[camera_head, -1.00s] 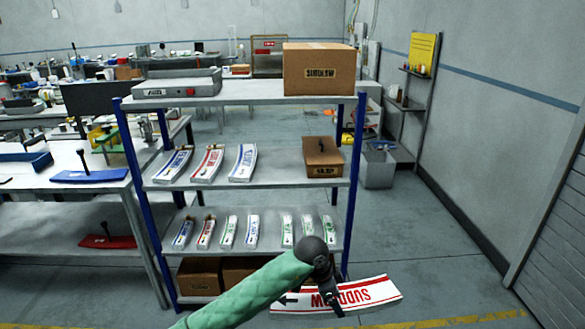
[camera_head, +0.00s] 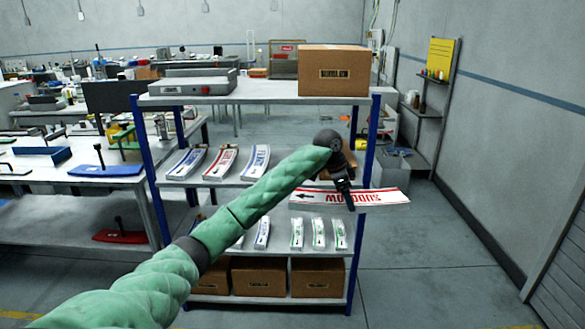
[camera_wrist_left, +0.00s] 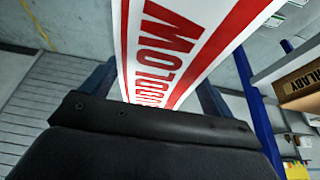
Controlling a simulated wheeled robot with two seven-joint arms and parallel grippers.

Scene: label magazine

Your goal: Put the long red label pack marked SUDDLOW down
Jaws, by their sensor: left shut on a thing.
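My left gripper (camera_head: 346,197) is shut on the long red-and-white label pack marked SUDDLOW (camera_head: 388,197). The pack reads upside down in the head view and sticks out on both sides of the jaws. It appears in front of the middle shelf's right part, overlapping the right blue post; I see no contact with the shelf. In the left wrist view the pack (camera_wrist_left: 178,35) runs up and away between the fingers. Long packs lie on the middle shelf (camera_head: 235,183): blue (camera_head: 187,163), red (camera_head: 220,163) and blue (camera_head: 255,162). My right gripper is not in view.
A brown box (camera_head: 333,70) and a grey device (camera_head: 193,82) stand on the top shelf. My arm partly hides a carton on the middle shelf and small packs (camera_head: 318,233) below. Cartons (camera_head: 317,277) fill the bottom shelf.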

